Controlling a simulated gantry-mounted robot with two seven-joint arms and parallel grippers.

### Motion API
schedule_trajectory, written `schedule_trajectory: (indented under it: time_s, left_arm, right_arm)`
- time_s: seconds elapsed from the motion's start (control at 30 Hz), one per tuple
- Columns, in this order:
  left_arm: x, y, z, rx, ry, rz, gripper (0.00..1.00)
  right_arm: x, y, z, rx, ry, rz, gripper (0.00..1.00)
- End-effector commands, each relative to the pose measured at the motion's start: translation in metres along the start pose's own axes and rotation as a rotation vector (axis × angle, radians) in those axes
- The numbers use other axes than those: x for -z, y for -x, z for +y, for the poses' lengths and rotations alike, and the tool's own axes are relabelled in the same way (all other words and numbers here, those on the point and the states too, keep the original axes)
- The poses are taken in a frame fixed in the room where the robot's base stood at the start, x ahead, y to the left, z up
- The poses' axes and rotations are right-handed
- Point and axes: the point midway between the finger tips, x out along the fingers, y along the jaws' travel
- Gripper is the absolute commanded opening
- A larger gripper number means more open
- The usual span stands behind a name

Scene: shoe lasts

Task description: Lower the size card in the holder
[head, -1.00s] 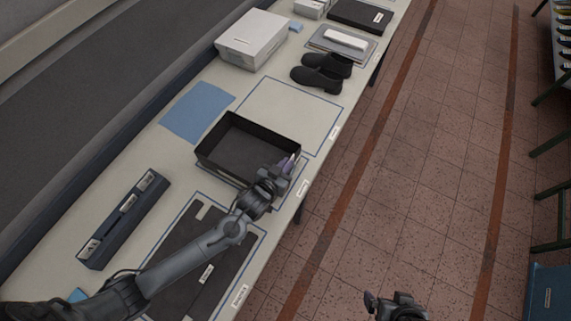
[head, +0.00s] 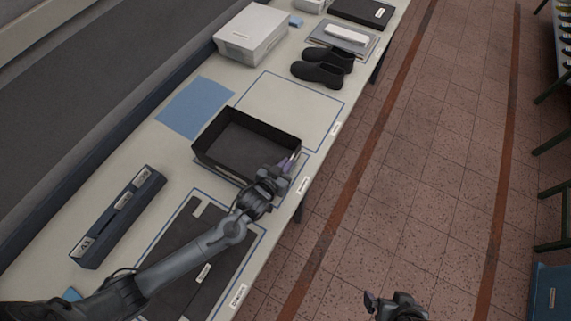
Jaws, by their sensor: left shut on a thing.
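A long dark holder (head: 103,231) lies on the left part of the table, with a few white cards (head: 84,247) showing along its top. I cannot tell how deep each card sits. My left gripper (head: 290,163) is far from the holder. It is shut at the right front corner of an open black box (head: 203,158), apparently on the box wall. The exact contact is hidden by the gripper. The box looks empty. My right gripper (head: 384,300) is over the floor at the bottom, away from the table; its jaws are unclear.
A blue sheet (head: 187,110) lies behind the box. An outlined clear area (head: 298,105) is beside it. Black shoes (head: 318,74), a white box (head: 247,45) and a tray (head: 366,49) stand farther off. Dark panels (head: 189,240) lie under my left arm.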

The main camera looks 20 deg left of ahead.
Motion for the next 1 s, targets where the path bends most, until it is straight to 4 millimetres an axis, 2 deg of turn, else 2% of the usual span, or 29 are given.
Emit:
schedule_trajectory:
  time_s: [0.47,0.5,0.67,1.0]
  left_arm:
    - [-0.0027,-0.0012,0.0000,0.000,0.000,0.000,0.00]
    - [-0.0027,-0.0012,0.0000,0.000,0.000,0.000,0.12]
    - [-0.0026,-0.0012,0.0001,0.000,0.000,0.000,0.36]
    - [-0.0028,0.0006,0.0002,0.000,0.000,0.000,0.37]
  right_arm:
    - [0.0001,-0.0001,-0.0001,0.000,0.000,0.001,0.98]
    - [0.0001,-0.0001,-0.0001,0.000,0.000,0.001,0.98]
    - [0.0002,0.0000,-0.0001,0.000,-0.001,0.001,0.98]
    - [0.0003,0.0002,-0.0002,0.001,-0.001,0.002,0.98]
